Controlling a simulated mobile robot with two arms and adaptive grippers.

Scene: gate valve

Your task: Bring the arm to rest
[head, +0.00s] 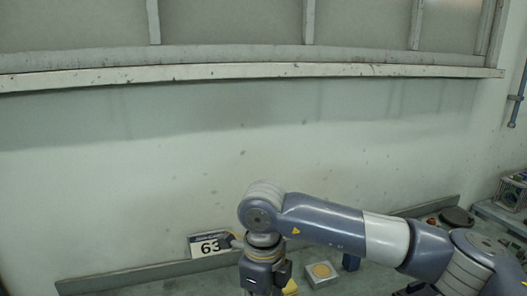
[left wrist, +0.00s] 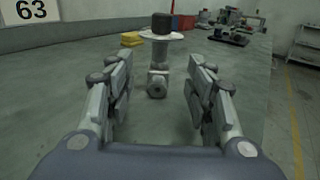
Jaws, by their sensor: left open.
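My left gripper (left wrist: 160,90) is open and shows in the left wrist view, with one finger on each side of the picture. Ahead, seen in the gap between the fingers, stands an upright grey valve (left wrist: 157,81) with a round flange facing me. A pale disc and a dark cylinder sit at its top. Nothing is held, and the valve appears apart from the fingers. In the head view one of my arms enters from the right and bends downward near the middle. Its end runs out at the bottom edge, so no fingertips show clearly there.
A "63" sign (head: 211,244) stands by the wall. A pale box with a yellow disc (head: 322,272) lies on the bench. Yellow blocks (left wrist: 132,39) and a red box (left wrist: 184,22) stand beyond the valve. A shelf (left wrist: 308,42) is at far right, past the bench edge.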

